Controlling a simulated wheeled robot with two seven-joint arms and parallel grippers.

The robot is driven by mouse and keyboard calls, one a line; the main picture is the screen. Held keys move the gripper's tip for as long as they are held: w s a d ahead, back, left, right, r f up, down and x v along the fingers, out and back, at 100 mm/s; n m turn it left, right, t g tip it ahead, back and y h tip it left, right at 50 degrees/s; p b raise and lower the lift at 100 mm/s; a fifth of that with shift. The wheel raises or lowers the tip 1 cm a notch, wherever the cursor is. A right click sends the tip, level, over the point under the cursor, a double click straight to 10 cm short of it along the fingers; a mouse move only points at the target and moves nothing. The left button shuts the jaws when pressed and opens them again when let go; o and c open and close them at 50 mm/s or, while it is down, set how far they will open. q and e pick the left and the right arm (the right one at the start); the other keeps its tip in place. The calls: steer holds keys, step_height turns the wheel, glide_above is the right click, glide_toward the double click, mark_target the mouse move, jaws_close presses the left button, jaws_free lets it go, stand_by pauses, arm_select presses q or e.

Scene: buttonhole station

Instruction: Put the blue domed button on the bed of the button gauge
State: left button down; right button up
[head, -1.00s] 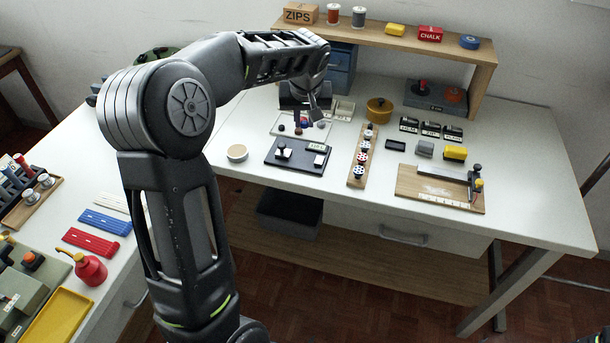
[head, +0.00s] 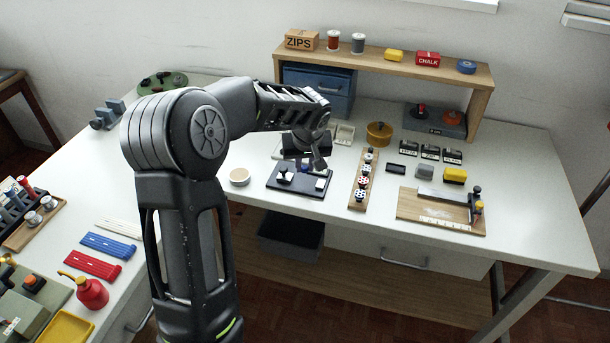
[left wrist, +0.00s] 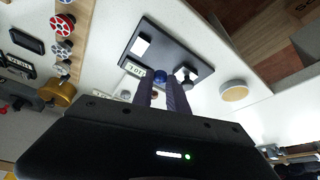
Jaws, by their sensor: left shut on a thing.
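The blue domed button (left wrist: 159,76) shows in the left wrist view between the fingertips of my left gripper (left wrist: 158,84). The gripper is shut on it. In the head view my left gripper (head: 304,164) is at the back edge of a black plate that looks like the button gauge (head: 290,188); the button is not clear there. The plate also shows in the left wrist view (left wrist: 178,58), with a white block, a knobbed post and a small label. The button appears over or near its edge; I cannot tell the height. My right gripper is not in view.
A round cream dish (head: 240,177) stands left of the plate. A wooden strip with several buttons (head: 358,194) lies to its right. A wooden board with a metal bar (head: 415,207) lies further right. A shelf (head: 380,66) stands behind.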

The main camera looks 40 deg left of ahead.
mark_target(305, 182)
arm_select(q)
steer(key=shift+f, duration=0.2)
steer(key=shift+f, duration=1.85)
steer(key=shift+f, duration=0.15)
steer(key=c, duration=1.8)
jaws_free()
steer(key=shift+o, duration=1.1)
